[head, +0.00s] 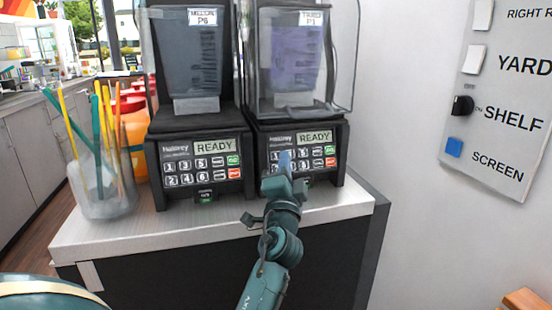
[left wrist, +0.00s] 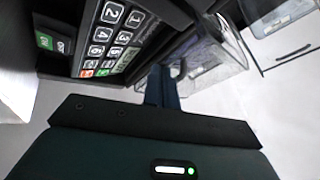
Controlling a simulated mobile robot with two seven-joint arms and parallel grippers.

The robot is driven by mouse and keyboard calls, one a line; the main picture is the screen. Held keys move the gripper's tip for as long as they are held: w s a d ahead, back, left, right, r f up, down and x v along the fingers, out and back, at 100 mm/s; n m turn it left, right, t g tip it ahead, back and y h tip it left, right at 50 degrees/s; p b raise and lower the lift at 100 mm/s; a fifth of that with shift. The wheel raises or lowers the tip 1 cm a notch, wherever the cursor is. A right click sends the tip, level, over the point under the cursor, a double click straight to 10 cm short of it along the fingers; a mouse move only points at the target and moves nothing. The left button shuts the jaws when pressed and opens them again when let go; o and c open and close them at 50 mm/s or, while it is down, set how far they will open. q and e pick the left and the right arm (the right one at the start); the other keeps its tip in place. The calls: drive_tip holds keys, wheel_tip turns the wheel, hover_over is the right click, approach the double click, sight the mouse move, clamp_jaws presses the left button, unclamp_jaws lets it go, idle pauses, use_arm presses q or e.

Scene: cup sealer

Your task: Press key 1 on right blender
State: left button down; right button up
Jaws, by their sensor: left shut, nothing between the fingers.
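The right blender (head: 297,110) stands on the counter, its black front panel showing a READY display (head: 314,137) and numbered keys. My left gripper (head: 285,160) is shut and empty, its blue-grey fingers upright in front of the left part of that keypad. They cover some of the keys around key 1 in the head view. In the left wrist view, the keypad (left wrist: 115,38) lies to the left of my fingertips (left wrist: 168,70), and key 1 (left wrist: 137,16) is visible. I cannot tell whether the fingertips touch the panel. My right gripper is out of view.
The left blender (head: 195,110) stands close beside the right one, also showing READY. A clear cup of straws (head: 103,190) is at the counter's left end. The counter's front edge (head: 215,222) is beneath my arm. A wall sign (head: 495,95) hangs at right.

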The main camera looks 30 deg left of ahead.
sight(276, 156)
use_arm(q)
drive_tip(key=w+a, duration=0.1)
drive_tip(key=w+a+f+b, duration=0.1)
drive_tip(key=w+a, duration=0.1)
drive_tip(key=a, duration=0.1)
drive_tip(key=shift+w+f+b, duration=0.15)
drive_tip(key=shift+f+b, duration=0.25)
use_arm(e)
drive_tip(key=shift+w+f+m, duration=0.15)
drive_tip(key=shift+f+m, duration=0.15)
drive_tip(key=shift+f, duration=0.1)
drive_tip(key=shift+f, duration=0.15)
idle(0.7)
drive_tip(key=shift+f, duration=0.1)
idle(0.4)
use_arm(q)
drive_tip(key=shift+w+a+f+b, duration=0.1)
drive_tip(key=shift+w+a+b, duration=0.15)
drive_tip(key=shift+b, duration=0.05)
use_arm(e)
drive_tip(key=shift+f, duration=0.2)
